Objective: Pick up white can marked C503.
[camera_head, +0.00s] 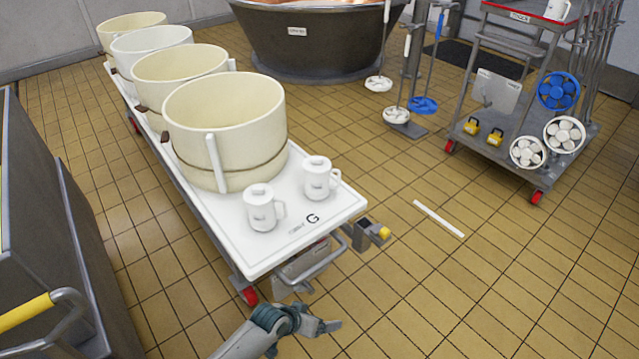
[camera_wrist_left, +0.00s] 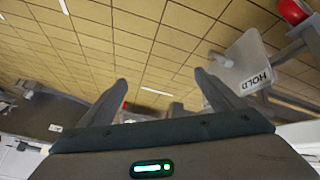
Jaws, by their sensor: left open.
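Two white lidded cans with handles stand upright on the near end of a white-topped cart (camera_head: 230,222): the left can (camera_head: 261,208) and the right can (camera_head: 318,179). I cannot read C503 on either one. My left gripper (camera_head: 328,326) is low in front of the cart's near end, below and apart from both cans. In the left wrist view its two fingers (camera_wrist_left: 161,80) are spread with nothing between them, over tiled floor. The cans are not recognisable there. My right gripper is out of view.
Several large cream tubs (camera_head: 228,130) fill the cart behind the cans. A yellow-ended grey fitting (camera_head: 372,234) sticks out near the cart's corner. A tool trolley (camera_head: 520,120) and copper vat (camera_head: 310,40) stand farther back. A HOLD plate (camera_wrist_left: 243,65) is right of my fingers.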

